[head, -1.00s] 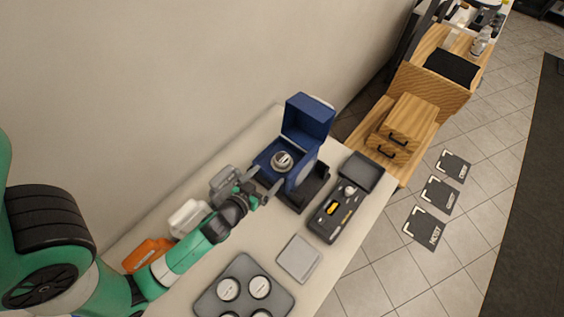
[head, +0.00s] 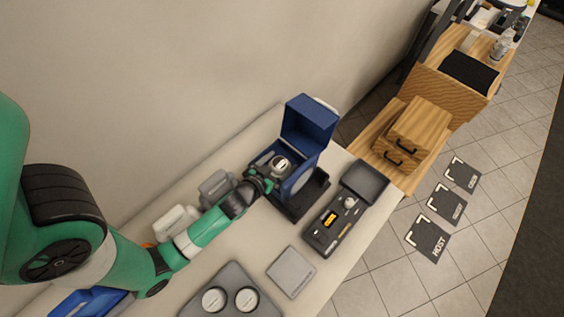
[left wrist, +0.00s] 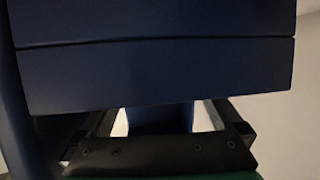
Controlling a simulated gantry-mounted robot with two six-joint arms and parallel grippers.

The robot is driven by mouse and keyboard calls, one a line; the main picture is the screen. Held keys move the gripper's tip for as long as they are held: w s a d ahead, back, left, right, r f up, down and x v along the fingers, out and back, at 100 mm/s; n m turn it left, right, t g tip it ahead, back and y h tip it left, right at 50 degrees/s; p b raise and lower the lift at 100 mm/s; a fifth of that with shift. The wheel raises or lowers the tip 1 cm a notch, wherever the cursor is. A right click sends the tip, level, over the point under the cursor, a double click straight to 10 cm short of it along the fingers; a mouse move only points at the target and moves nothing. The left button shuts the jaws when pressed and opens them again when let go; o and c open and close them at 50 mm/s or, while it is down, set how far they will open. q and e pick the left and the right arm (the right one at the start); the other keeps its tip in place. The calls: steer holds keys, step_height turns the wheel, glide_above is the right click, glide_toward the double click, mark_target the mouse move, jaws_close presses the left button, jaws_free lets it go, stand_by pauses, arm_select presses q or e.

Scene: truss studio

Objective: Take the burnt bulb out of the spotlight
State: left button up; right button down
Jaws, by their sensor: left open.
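The spotlight (head: 309,124) is a blue housing with its lid raised, standing on a dark base near the table's far edge. A round, pale-faced bulb (head: 280,163) sits in its open lower part. My left gripper (head: 272,172) is open, with its dark jaws right at the bulb. I cannot tell whether they are around it or touching it. In the left wrist view a blue housing panel (left wrist: 160,75) fills the upper part, and the open fingers reach under its lower edge. The bulb is hidden there. My right gripper is not in view.
A dark tester with a yellow display (head: 329,218) lies right of the spotlight. A grey square pad (head: 291,272) and a tray with round pieces (head: 236,276) are nearer. Wooden drawers (head: 417,127) stand beyond the table. The wall is close on the left.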

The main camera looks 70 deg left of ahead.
mark_target(279, 163)
arm_select(q)
steer(key=shift+s, duration=0.15)
steer(key=shift+c, duration=0.3)
steer(key=c, duration=1.4)
step_height(279, 163, up, 10)
steer(key=p, duration=0.3)
steer(key=shift+p, duration=0.35)
